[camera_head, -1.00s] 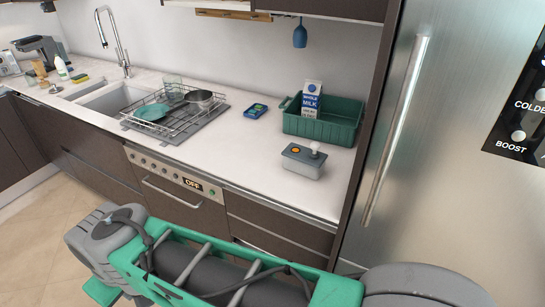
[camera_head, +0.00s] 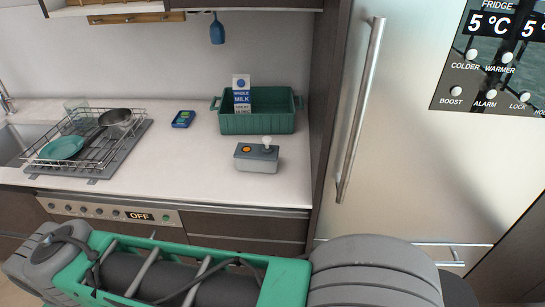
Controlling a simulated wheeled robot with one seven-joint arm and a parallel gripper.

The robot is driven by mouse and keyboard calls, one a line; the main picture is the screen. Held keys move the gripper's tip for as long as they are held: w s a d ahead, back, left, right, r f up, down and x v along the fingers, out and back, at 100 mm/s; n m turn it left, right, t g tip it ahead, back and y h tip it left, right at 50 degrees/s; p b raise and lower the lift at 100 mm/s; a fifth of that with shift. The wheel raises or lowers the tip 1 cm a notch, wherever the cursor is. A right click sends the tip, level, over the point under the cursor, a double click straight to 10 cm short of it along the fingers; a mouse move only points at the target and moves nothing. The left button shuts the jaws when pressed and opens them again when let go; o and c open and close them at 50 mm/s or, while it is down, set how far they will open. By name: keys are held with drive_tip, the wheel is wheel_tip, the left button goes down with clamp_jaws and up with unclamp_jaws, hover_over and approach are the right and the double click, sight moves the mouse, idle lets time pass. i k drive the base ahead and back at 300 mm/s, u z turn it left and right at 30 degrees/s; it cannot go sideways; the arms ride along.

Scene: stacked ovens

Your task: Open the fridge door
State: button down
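The fridge door (camera_head: 420,170) is a tall brushed-steel panel on the right of the head view, and it is closed. Its long vertical bar handle (camera_head: 360,110) runs along the door's left side. A control panel (camera_head: 495,60) at the upper right reads "FRIDGE 5 °C" and has several round knobs. My green and grey arm crosses the bottom of the view, in front of the counter and the fridge's lower part. No gripper fingers show, and nothing of mine visibly touches the handle.
A white counter (camera_head: 190,165) stands left of the fridge. It holds a green crate (camera_head: 258,123) with a milk carton (camera_head: 242,90), a grey box (camera_head: 257,158), a dish rack (camera_head: 90,140) and a small blue item (camera_head: 183,119). A lower drawer with a horizontal handle (camera_head: 455,245) sits under the door.

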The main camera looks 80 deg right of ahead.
sight(410, 159)
drive_tip(key=z, duration=1.95)
drive_tip(key=i, duration=0.45)
drive_tip(key=z, duration=1)
drive_tip(key=k, duration=1.15)
drive_tip(key=z, duration=0.6)
drive_tip(key=i, duration=0.95)
drive_tip(key=z, duration=0.15)
